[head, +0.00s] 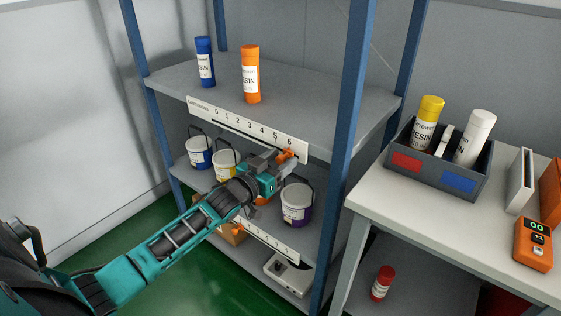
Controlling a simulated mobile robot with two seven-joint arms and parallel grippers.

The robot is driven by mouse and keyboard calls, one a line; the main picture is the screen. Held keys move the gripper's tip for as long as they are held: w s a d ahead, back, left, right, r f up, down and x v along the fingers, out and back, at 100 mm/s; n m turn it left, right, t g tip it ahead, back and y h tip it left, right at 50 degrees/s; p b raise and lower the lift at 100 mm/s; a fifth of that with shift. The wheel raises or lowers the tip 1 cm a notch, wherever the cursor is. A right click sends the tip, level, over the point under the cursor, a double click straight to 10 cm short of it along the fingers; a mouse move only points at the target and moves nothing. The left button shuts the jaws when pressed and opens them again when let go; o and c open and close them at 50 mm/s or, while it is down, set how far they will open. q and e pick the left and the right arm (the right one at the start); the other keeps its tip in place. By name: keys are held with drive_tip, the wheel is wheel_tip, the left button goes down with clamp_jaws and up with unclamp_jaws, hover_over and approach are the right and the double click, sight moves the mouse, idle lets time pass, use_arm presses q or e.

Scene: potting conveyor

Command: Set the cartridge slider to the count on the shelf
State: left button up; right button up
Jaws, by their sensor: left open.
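The cartridge scale (245,124) is a white strip numbered 0 to 6 on the front edge of the upper shelf (310,95). The orange slider (288,154) shows near its right end, below the 6. My left gripper (283,163) is open and right at the slider, partly covering it. I cannot tell whether the slider is between the fingers. Two cartridges stand upright on this shelf, a blue one (205,62) and an orange one (250,75). My right gripper is not in view.
Paint-style buckets stand on the shelf below, including a white-and-blue one (199,152) and a purple one (296,204). A blue post (345,150) rises right of the gripper. The table at right holds a grey tote (438,172) with cartridges and an orange counter (533,245).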

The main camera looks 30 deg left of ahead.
use_arm(q)
drive_tip(key=shift+w, duration=0.25)
drive_tip(key=shift+c, duration=0.5)
clamp_jaws()
